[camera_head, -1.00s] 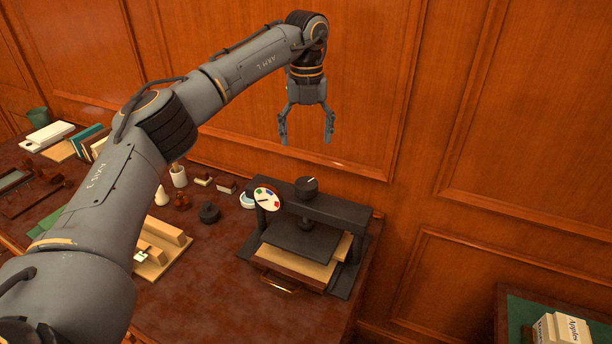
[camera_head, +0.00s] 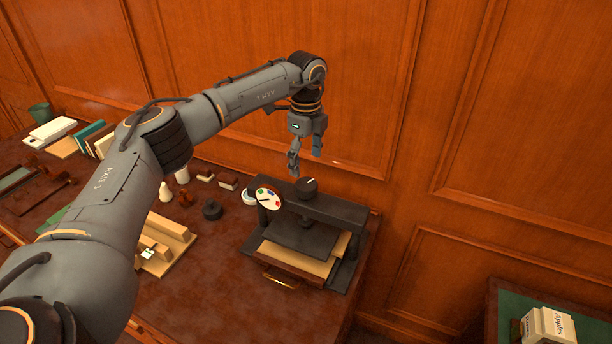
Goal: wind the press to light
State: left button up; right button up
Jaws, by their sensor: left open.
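The black press (camera_head: 335,207) stands on the right end of the desk. Its dark round knob (camera_head: 307,187) sits on top of the crossbeam and has a light pointer mark. A white dial (camera_head: 268,198) with coloured patches and a dark needle is fixed at the press's left front corner. The dark platen (camera_head: 297,234) hangs above a tan board (camera_head: 330,262); a gap shows between them. My left gripper (camera_head: 306,163) is open and empty, pointing down above the knob and apart from it. My right gripper is not in view.
Small pots and stamps (camera_head: 212,210) stand left of the press. Books (camera_head: 95,138) are at the far left. A panelled wall (camera_head: 400,130) rises close behind the press. A green-topped table (camera_head: 505,305) with a box is at lower right.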

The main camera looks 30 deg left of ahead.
aim_at(306, 184)
pick_arm(q)
notch_tip(306, 184, down, 6)
jog(key=shift+p, duration=1.05)
jog(key=shift+f, duration=0.7)
jog(key=c, duration=1.2)
